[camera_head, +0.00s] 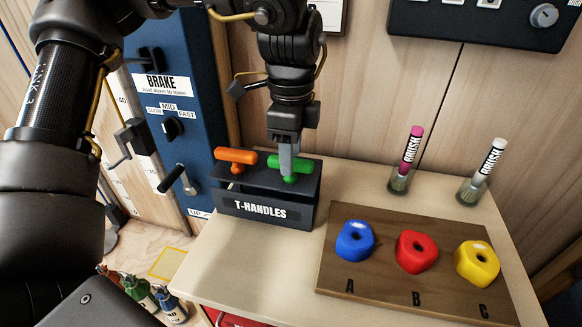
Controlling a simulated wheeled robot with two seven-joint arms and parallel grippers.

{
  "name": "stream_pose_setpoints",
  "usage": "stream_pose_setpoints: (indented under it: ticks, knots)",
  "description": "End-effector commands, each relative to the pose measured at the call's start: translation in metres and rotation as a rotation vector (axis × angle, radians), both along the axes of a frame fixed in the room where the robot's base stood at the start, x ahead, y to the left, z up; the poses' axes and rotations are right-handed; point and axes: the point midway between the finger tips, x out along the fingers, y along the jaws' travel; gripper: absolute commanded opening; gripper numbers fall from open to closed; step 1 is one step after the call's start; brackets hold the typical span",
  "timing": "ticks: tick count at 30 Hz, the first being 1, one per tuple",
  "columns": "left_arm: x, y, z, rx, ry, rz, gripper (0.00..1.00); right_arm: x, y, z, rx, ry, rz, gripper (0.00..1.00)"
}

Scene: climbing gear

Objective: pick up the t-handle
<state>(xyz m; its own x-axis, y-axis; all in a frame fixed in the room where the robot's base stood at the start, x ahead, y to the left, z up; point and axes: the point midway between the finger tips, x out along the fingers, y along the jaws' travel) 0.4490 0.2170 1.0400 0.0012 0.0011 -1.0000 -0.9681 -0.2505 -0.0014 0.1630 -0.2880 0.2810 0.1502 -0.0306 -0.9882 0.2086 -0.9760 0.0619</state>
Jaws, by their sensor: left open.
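A dark rack (266,209) labelled "T-HANDLES" stands at the left of the pale table. An orange t-handle (236,157) sits upright in its left part. A green t-handle (303,166) sits in its right part. My left gripper (288,172) points down at the green t-handle, with its fingers in front of or around the handle's bar. The gripper is open; contact with the handle cannot be told. The fingers hide part of the green bar. My right gripper is out of view.
A wooden board (333,270) with blue (354,240), red (415,251) and yellow (477,263) holds lies at the right. Two brushes in clear cups, pink (411,150) and white (489,160), stand behind it. A blue brake panel (185,110) stands left of the table. Bottles (140,294) stand lower left.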

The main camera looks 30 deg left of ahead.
Motion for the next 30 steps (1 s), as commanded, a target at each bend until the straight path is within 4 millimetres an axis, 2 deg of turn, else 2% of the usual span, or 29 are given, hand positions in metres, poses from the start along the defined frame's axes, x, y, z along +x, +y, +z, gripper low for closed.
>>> stream_pose_setpoints:
  ticks: [3,6,14,25,30]
  knots:
    - [0.0,0.001,-0.019,-0.001,0.004,0.0,0.47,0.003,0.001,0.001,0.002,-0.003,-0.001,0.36]
    - [0.0,0.001,-0.026,-0.002,0.0,0.001,0.47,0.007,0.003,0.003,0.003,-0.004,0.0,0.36]
    - [0.0,0.001,-0.028,-0.002,-0.001,0.001,0.47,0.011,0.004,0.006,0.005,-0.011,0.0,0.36]
    - [0.0,0.001,-0.028,-0.002,-0.001,0.001,0.0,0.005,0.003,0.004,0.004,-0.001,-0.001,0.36]
    - [0.0,0.001,-0.028,-0.002,-0.001,0.001,0.0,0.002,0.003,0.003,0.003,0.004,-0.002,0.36]
